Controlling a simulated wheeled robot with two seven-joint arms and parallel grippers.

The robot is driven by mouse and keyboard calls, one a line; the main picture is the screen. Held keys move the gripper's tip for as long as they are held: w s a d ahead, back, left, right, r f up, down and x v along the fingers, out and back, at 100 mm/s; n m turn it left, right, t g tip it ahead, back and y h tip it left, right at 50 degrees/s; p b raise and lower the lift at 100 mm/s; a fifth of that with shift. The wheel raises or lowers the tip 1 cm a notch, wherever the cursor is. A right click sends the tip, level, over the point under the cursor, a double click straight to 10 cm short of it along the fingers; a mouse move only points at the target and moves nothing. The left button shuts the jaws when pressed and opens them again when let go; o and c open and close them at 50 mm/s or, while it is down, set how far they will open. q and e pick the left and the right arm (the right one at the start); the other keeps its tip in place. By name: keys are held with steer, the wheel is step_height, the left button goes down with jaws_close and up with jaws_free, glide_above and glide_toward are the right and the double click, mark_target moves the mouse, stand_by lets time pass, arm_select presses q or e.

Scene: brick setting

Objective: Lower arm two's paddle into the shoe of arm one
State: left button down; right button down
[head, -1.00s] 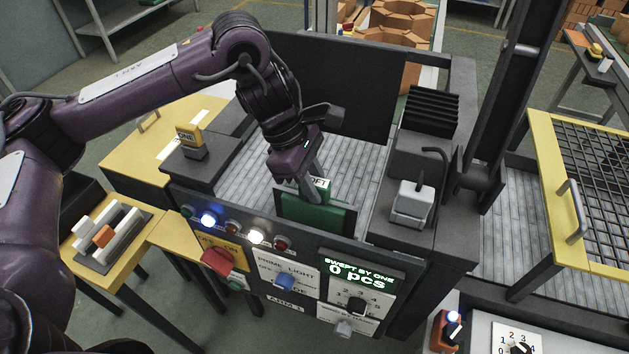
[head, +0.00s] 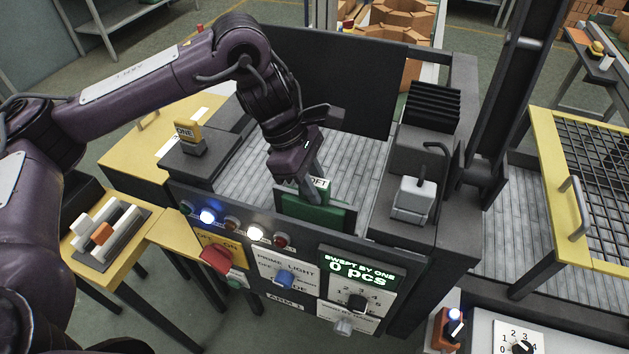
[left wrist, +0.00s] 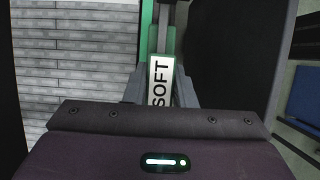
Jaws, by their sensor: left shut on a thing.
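A green paddle (head: 308,211) with a white label reading SOFT, partly covered in the head view, stands upright just behind the front panel. My left gripper (head: 312,190) points down and is shut on the paddle's upper part. In the left wrist view the label (left wrist: 161,82) lies between the fingers, and a green edge (left wrist: 147,35) shows beyond it. A dark plate borders the green at its right. I cannot tell whether the paddle's lower edge is seated in a shoe, as the front panel hides it. My right gripper is not in view.
A grey block (head: 412,198) stands on the right ledge, and a tall dark plate (head: 325,85) at the back. The slatted bed (head: 348,158) is bare.

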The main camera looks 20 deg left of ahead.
mark_target(314, 208)
arm_select(q)
steer(key=shift+f+b, duration=0.65)
steer(key=shift+f, duration=0.2)
steer(key=shift+f+b, duration=2.2)
steer(key=shift+f, duration=0.45)
steer(key=c, duration=1.1)
jaws_free()
steer(key=shift+p+v, duration=0.6)
steer(key=shift+v, duration=3.3)
